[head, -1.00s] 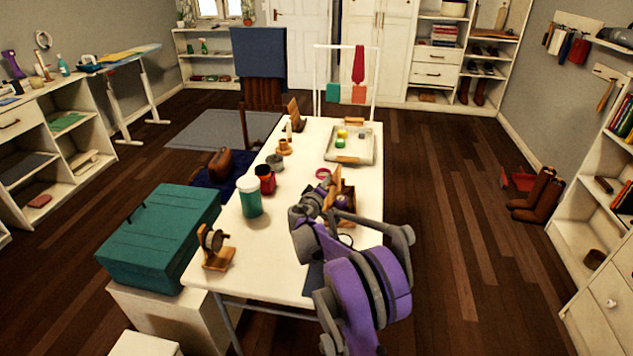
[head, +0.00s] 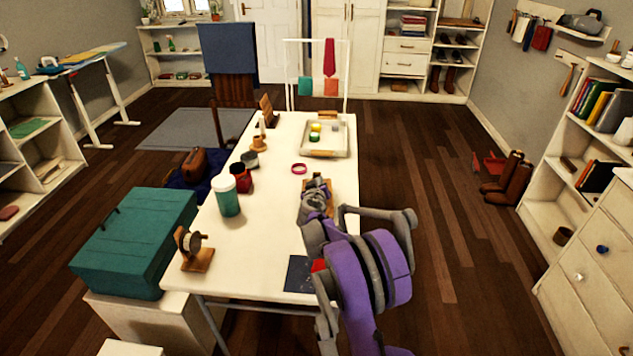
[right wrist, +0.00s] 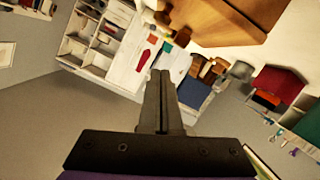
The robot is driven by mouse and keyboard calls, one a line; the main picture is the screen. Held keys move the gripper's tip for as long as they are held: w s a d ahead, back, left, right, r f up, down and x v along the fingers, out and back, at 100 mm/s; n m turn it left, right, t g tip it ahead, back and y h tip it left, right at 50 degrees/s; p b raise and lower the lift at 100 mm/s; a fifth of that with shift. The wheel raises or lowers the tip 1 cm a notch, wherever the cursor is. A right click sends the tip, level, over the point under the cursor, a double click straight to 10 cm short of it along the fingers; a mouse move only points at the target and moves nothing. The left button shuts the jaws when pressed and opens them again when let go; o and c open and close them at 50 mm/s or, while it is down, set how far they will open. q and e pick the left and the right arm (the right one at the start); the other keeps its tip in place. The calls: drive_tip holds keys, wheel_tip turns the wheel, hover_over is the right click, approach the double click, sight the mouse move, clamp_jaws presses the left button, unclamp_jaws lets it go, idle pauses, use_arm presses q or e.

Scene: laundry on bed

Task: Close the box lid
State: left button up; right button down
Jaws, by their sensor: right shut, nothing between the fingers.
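A small wooden box (head: 329,206) sits on the white table, mostly hidden behind my right gripper in the head view. In the right wrist view a wooden surface of the box (right wrist: 215,18) fills the top, above and beyond the fingertips. My right gripper (head: 316,184) is over the box in the head view. In the right wrist view its fingers (right wrist: 160,75) are together with nothing between them. A small gap shows between the fingertips and the wood. The lid's exact angle is hidden; no upright lid shows now. My left gripper is not in view.
The white table (head: 255,262) also holds a teal-and-white cup (head: 226,197), a red container (head: 241,180), a pink ring (head: 299,169), a tray (head: 324,151) and a wooden stand (head: 197,259). A closed teal chest (head: 135,245) stands left. Table space left of the box is clear.

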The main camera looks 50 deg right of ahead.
idle(0.5)
wheel_tip(320, 180, up, 10)
drive_tip(key=shift+p, duration=0.45)
drive_tip(key=s+a+y+p, duration=0.1)
drive_tip(key=s+a, duration=0.2)
drive_tip(key=a, duration=0.4)
drive_tip(key=s+a+r+n+g+y+p, duration=0.1)
drive_tip(key=s+a+y, duration=0.1)
drive_tip(key=s+a, duration=0.35)
drive_tip(key=s+a+y+p, duration=0.1)
drive_tip(key=a, duration=0.8)
drive_tip(key=s+a+f+n+g+y+p, duration=0.1)
drive_tip(key=s+a+f+y, duration=0.3)
drive_tip(key=s+a, duration=0.6)
drive_tip(key=s+a+f+n+g+y+p, duration=0.1)
drive_tip(key=s+a+f+n+y+p, duration=0.1)
drive_tip(key=s+a, duration=0.9)
drive_tip(key=a+f+n+y, duration=0.1)
drive_tip(key=a+f, duration=0.1)
drive_tip(key=shift+a+g+y, duration=0.35)
drive_tip(key=shift+g+y, duration=0.05)
